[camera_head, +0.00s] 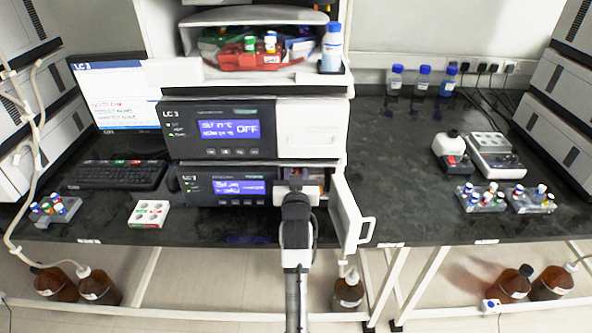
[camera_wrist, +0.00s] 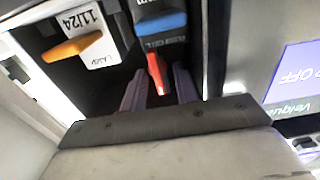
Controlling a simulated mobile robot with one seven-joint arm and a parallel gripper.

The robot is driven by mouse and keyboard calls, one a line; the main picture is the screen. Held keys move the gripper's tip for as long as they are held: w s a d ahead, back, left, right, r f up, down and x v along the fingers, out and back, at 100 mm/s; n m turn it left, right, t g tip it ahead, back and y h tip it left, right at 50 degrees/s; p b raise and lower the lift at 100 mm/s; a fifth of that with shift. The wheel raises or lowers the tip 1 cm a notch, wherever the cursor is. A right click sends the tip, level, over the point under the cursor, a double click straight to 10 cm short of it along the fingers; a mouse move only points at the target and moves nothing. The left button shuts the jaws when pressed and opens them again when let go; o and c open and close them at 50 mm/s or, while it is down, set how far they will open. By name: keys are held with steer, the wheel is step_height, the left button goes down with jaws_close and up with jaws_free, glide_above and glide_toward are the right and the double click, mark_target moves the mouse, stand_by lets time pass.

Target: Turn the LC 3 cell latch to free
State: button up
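The lower module (camera_head: 225,187) of the LC 3 stack has its white door (camera_head: 346,212) swung open to the right. My gripper (camera_head: 295,192) reaches into the open bay and hides much of it in the head view. In the wrist view, a red lever, apparently the cell latch (camera_wrist: 156,72), sits below a block with a blue handle (camera_wrist: 160,23), whose label seems to read flow cell. My gripper (camera_wrist: 160,88) has its two fingers apart, one on each side of the red lever. A thin gap shows at the lever's right; contact cannot be told.
A white lamp block with an orange handle (camera_wrist: 65,50) sits beside the cell in the bay. The upper LC 3 module (camera_head: 220,128) stands above, its white panel (camera_head: 312,128) shut.

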steer(key=shift+w, duration=0.1)
jaws_close()
stand_by(0.4)
steer(key=m, duration=0.4)
steer(key=shift+d, duration=0.2)
steer(key=m, duration=0.2)
steer(key=m+b, duration=0.1)
steer(key=m, duration=0.1)
steer(key=shift+d+f+m, duration=0.2)
steer(key=shift+m, duration=0.1)
steer(key=m, duration=0.3)
steer(key=shift+d+f+m, duration=0.15)
steer(key=shift+m, duration=0.15)
steer(key=m, duration=0.4)
steer(key=shift+f, duration=0.2)
steer(key=shift+d, duration=0.1)
